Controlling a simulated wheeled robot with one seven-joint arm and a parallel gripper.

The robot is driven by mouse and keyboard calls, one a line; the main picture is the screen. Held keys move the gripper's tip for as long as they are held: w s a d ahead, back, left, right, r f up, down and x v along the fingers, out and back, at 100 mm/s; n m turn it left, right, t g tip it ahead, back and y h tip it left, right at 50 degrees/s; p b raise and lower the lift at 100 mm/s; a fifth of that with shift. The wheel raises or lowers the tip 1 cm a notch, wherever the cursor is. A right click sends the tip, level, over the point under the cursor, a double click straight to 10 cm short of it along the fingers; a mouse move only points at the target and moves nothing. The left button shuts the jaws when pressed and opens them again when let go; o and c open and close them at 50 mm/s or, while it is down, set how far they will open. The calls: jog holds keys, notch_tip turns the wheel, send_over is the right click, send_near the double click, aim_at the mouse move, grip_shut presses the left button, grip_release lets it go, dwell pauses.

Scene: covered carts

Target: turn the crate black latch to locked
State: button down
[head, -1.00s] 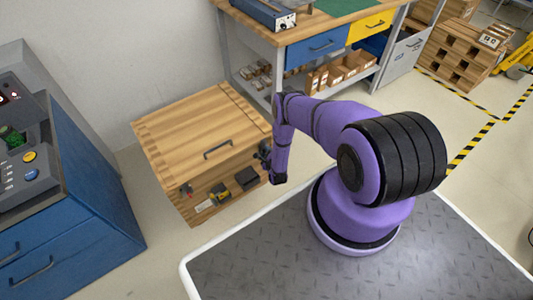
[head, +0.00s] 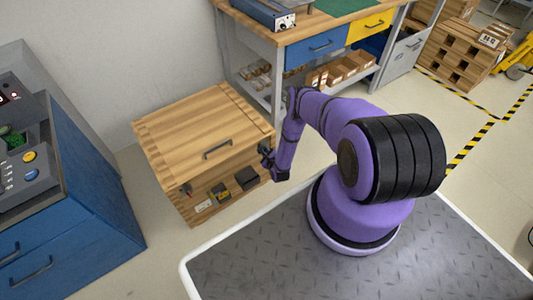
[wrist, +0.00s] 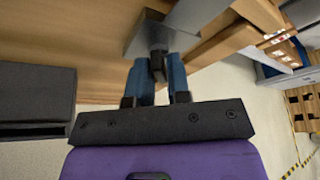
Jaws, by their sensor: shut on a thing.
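The wooden crate (head: 190,120) stands on the floor left of my arm, with its lid down. My gripper (head: 266,152) is at the right end of the crate's front face. In the wrist view my gripper (wrist: 158,82) has its two blue fingers closed around a small black latch (wrist: 157,65). The latch sits at a grey metal plate (wrist: 150,36) on the wood. My fingers hide most of the latch, so its exact angle cannot be told. In the head view the latch is hidden behind my gripper.
A lid handle (head: 217,149) and a dark box (head: 247,178) on the crate's front are left of my gripper. A blue cabinet (head: 75,200) stands at left. A workbench (head: 300,45) stands behind the crate. Floor shows between crate and my base.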

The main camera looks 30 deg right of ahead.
jog(key=m+y, duration=0.1)
jog(key=m, duration=0.1)
jog(key=m+y, duration=0.1)
jog(key=m, duration=0.1)
jog(key=shift+w+d+r+g, duration=0.2)
jog(key=shift+g, duration=0.1)
jog(key=shift+w+y, duration=0.1)
jog(key=shift+y, duration=0.3)
jog(key=c, duration=1.2)
grip_release()
jog(key=shift+f, duration=0.1)
jog(key=shift+s+a, duration=0.1)
jog(key=shift+s, duration=0.1)
jog(key=v, duration=1)
jog(key=shift+s, duration=0.25)
